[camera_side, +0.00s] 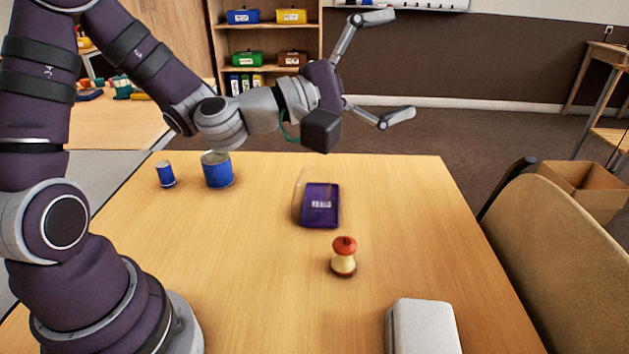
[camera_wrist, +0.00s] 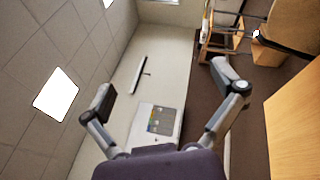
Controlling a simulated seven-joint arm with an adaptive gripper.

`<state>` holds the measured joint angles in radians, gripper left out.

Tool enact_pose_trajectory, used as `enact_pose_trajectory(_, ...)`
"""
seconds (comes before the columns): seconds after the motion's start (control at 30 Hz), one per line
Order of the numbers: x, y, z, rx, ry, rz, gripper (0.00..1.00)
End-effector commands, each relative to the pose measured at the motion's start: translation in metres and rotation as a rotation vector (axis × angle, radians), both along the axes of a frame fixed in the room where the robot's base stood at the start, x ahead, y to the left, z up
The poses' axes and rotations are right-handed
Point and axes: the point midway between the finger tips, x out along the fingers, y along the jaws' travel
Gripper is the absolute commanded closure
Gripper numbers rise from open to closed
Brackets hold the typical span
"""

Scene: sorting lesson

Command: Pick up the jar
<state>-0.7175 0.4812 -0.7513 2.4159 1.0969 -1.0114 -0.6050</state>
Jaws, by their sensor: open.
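What looks like the jar (camera_side: 320,206), a clear body with a dark purple, labelled face, sits near the middle of the table in the side view. It seems to lie on its side, though its exact pose is hard to tell. My gripper (camera_side: 389,66) is wide open and empty, high above the table and up to the right of the jar, its fingers pointing away to the right. In the wrist view my gripper (camera_wrist: 165,83) shows both fingers spread with nothing between them. The jar is not in the wrist view.
On the table (camera_side: 250,290) are a small blue can (camera_side: 165,174), a larger blue can (camera_side: 218,172), an apple core (camera_side: 343,258) and a pale grey case (camera_side: 424,328). A chair (camera_side: 570,260) stands at the right. Shelves (camera_side: 268,40) with coloured bins are behind.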

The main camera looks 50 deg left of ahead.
Motion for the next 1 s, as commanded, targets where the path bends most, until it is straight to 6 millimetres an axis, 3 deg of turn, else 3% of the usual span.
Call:
enact_pose_trajectory(0.17, 0.013, 0.077, -0.004, -0.525, 0.112, 0.265, 0.06)
enact_pose_trajectory(0.37, 0.004, 0.151, -0.043, -1.031, 0.244, 0.554, 0.06)
enact_pose_trajectory(0.73, 0.003, 0.154, -0.076, -1.049, 0.250, 0.574, 0.06)
enact_pose_trajectory(1.0, 0.004, 0.152, -0.126, -1.044, 0.257, 0.575, 0.06)
